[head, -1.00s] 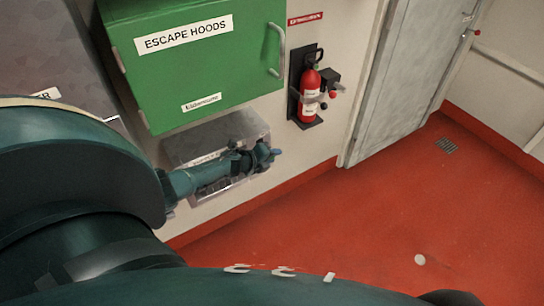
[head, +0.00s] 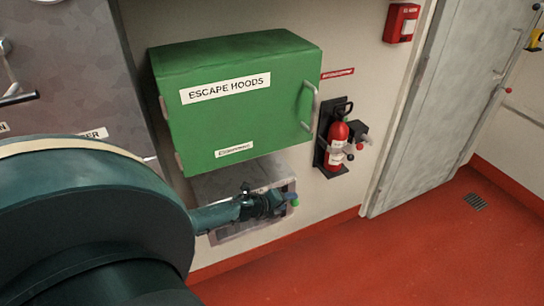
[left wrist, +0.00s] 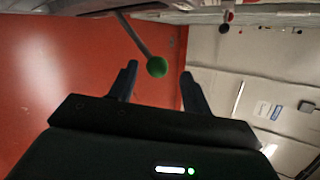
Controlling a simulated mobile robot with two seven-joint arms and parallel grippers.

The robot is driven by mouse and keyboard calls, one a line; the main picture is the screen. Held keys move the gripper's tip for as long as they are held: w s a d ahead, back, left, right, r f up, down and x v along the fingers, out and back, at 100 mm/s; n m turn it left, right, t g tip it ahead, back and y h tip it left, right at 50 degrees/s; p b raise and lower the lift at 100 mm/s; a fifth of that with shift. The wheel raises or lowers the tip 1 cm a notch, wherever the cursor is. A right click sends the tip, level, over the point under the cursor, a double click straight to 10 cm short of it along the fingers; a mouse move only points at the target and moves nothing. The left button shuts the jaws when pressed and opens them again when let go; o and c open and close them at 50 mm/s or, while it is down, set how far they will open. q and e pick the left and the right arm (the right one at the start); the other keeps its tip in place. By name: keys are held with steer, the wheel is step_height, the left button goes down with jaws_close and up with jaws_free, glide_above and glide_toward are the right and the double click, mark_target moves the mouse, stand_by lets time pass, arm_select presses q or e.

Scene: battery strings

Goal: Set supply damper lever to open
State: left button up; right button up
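A lever with a thin rod and a green ball knob (left wrist: 157,67) shows in the left wrist view. The knob also shows in the head view (head: 295,203), by the right end of a grey metal box (head: 282,171) under the green cabinet. My left gripper (left wrist: 158,75) is open, its two dark fingers apart with the knob seen between their tips. I cannot tell whether they touch it. In the head view the left gripper (head: 278,203) reaches across the front of the box and hides part of it. No supply damper label can be read. My right gripper is not in view.
The green escape hoods cabinet (head: 235,115) hangs just above the gripper. A red extinguisher (head: 338,145) is on the wall to the right, beside a grey door (head: 420,110). A grey cabinet (head: 85,60) with a black handle stands left. The red floor (head: 430,250) is clear.

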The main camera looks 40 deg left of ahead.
arm_select(q)
steer(key=d+p+v, duration=0.1)
steer(key=v, duration=0.7)
steer(key=shift+s+a, duration=0.15)
steer(key=shift+a, duration=0.15)
steer(key=shift+f, duration=0.1)
steer(key=s+d+r+n+y, duration=0.3)
steer(key=s+d+n, duration=0.1)
steer(key=d+n, duration=0.7)
steer(key=s+d+r+n+g+h, duration=0.1)
steer(key=s+d+r+n+g, duration=0.35)
steer(key=s, duration=0.45)
steer(key=s+d+r+n+g+h, duration=0.1)
steer(key=s+d+r+n+g, duration=0.4)
steer(key=s, duration=0.4)
steer(key=w+d+f+t+h, duration=0.2)
steer(key=w+d+f+t, duration=0.3)
steer(key=f+t, duration=0.3)
steer(key=shift+f, duration=0.9)
